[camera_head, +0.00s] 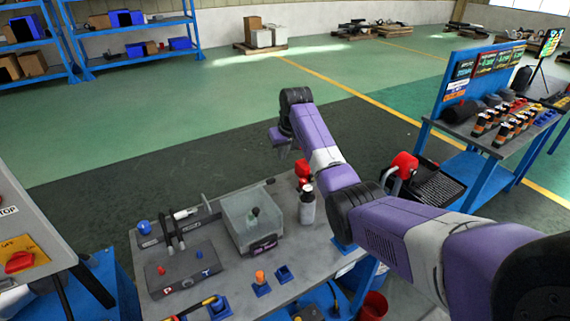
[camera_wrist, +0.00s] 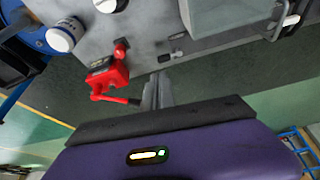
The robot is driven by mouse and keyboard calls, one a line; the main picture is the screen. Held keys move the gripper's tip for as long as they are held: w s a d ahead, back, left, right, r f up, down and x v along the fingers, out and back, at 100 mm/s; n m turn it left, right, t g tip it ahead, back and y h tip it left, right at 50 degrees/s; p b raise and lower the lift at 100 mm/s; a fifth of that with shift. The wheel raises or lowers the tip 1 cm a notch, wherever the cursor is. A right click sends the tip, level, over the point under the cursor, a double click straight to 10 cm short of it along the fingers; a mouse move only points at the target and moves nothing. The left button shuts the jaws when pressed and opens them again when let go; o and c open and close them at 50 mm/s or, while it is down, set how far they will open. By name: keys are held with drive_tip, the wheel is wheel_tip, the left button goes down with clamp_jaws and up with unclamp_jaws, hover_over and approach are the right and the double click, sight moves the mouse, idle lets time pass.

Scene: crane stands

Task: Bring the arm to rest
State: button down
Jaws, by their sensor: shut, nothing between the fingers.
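My arm (camera_head: 333,170) is purple and grey and reaches from the lower right across the view, over the workbench (camera_head: 205,250). My gripper (camera_head: 286,150) is at its far end, beyond the bench's far edge and above the dark floor strip. In the wrist view, my gripper's fingers (camera_wrist: 158,90) are together with nothing between them. They point toward the bench edge, beside a red tool-like object (camera_wrist: 108,76). I cannot tell the height between the fingers and the bench.
A blue-framed stand (camera_head: 478,165) with several bottles is at right. Blue shelves (camera_head: 135,28) stand behind. The floor beyond the bench is open.

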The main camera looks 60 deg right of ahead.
drive_tip(key=shift+s+a+r, duration=0.1)
drive_tip(key=shift+r, duration=0.15)
